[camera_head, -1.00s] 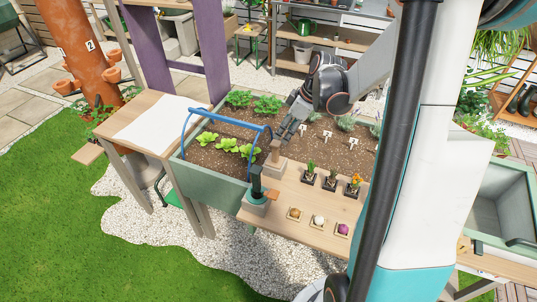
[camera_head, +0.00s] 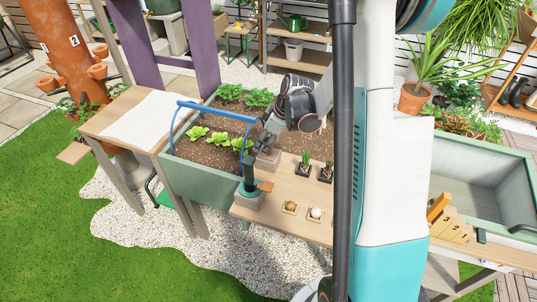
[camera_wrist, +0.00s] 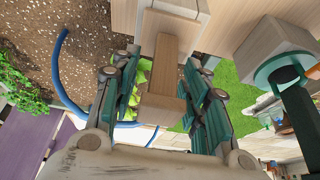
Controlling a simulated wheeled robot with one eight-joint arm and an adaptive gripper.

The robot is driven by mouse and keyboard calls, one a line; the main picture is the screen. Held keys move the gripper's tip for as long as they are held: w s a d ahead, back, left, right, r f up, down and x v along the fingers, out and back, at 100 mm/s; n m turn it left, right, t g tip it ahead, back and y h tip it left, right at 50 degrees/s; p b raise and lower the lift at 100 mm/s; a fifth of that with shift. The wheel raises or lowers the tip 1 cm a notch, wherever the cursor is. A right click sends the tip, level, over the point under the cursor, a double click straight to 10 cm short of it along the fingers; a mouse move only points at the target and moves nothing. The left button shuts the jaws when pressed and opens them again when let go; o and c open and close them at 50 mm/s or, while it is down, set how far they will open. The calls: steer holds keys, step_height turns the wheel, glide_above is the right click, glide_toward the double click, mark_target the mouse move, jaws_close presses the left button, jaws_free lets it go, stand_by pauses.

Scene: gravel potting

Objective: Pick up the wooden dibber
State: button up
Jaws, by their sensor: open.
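The wooden dibber (camera_wrist: 161,97) shows in the wrist view as a pale wooden shaft with a wider handle end, standing from a wooden block (camera_wrist: 187,8). My gripper (camera_wrist: 160,64) is open, with one finger on each side of the dibber. Slight gaps seem to show between the fingers and the wood; I cannot tell whether either finger touches it. In the head view my gripper (camera_head: 268,138) is over the block (camera_head: 267,159) at the planter's near right corner, and it mostly hides the dibber there.
A dark green-handled tool (camera_head: 249,178) stands in another block close by, also at right in the wrist view (camera_wrist: 296,108). A blue hoop (camera_head: 205,106) arches over the planter (camera_head: 205,183). Small potted plants (camera_head: 304,168) stand on the wooden shelf (camera_head: 268,217).

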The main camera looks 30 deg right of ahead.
steer(key=shift+w+f, duration=0.1)
steer(key=shift+f, duration=0.3)
steer(key=shift+r, duration=0.1)
jaws_close()
